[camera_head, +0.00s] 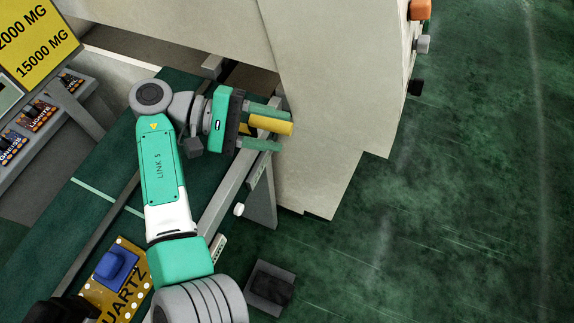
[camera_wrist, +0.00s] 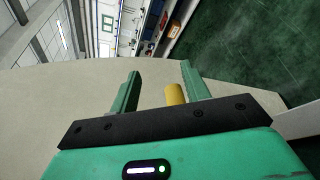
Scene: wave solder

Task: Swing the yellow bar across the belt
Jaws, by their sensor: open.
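The yellow bar (camera_head: 272,125) shows as a short cylinder between the two green fingers of my gripper (camera_head: 283,129), beside the beige machine housing. In the wrist view the bar (camera_wrist: 175,94) stands between the open fingers of my gripper (camera_wrist: 160,75), nearer the right finger, with a clear gap to the left one. I cannot tell whether it touches the right finger. The rest of the bar is hidden behind my gripper. The dark green belt (camera_head: 93,205) runs diagonally below and left of my arm, with a pale line across it.
The beige machine housing (camera_head: 320,100) stands just beyond my gripper. A metal rail (camera_head: 225,190) edges the belt. A gold board marked QUARTZ (camera_head: 103,294) with a blue block (camera_head: 117,264) lies at the lower left. Bins (camera_head: 38,117) line the left. Green floor is open at right.

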